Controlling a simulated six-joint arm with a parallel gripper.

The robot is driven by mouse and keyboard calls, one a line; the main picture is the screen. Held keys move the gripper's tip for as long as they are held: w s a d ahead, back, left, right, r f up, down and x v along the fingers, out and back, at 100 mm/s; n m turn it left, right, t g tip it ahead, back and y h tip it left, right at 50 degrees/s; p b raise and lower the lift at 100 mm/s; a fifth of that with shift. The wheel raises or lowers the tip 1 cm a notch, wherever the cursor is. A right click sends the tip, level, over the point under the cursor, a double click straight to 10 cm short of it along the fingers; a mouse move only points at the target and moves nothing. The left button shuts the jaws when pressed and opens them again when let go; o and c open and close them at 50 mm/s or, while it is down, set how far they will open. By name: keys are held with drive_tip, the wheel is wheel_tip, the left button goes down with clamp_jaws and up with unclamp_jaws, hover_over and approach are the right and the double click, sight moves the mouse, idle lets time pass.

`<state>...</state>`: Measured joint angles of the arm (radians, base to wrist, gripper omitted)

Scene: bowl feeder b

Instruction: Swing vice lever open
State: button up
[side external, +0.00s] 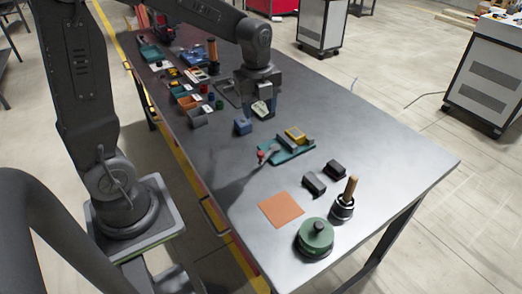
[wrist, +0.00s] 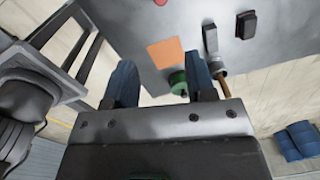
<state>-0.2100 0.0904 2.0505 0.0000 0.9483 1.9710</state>
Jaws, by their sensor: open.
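The vice has a teal base (side external: 283,154) with a yellow block (side external: 295,134) in it, and sits mid-table in the side view. Its lever ends in a red knob (side external: 262,154) at the left side of the base. In the wrist view only a red knob (wrist: 160,2) shows, cut off by the top edge; the vice body is out of that view. My gripper (wrist: 162,80) is open, its two blue fingers wide apart with nothing between them. In the side view it hangs above the table, behind and left of the vice, apart from the lever; its fingertips are hard to make out.
An orange square (side external: 281,209), two dark blocks (side external: 314,184) (side external: 335,169), a green round piece (side external: 315,238) and a wooden-handled tool (side external: 347,196) lie toward the near end. Several bins and parts crowd the far end. Bare table (side external: 390,150) lies right of the vice.

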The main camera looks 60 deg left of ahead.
sight(261, 152)
drive_tip(key=f+m, duration=0.1)
drive_tip(key=f, duration=0.4)
drive_tip(key=w+f, duration=0.1)
drive_tip(key=f, duration=0.4)
drive_tip(key=a+f+m, duration=0.1)
drive_tip(key=f, duration=0.5)
drive_tip(key=shift+w+a+m+g, duration=0.1)
drive_tip(key=shift+w+m+g, duration=0.1)
drive_tip(key=shift+m+g, duration=0.1)
drive_tip(key=shift+c, duration=0.2)
drive_tip(key=shift+r, duration=0.1)
clamp_jaws()
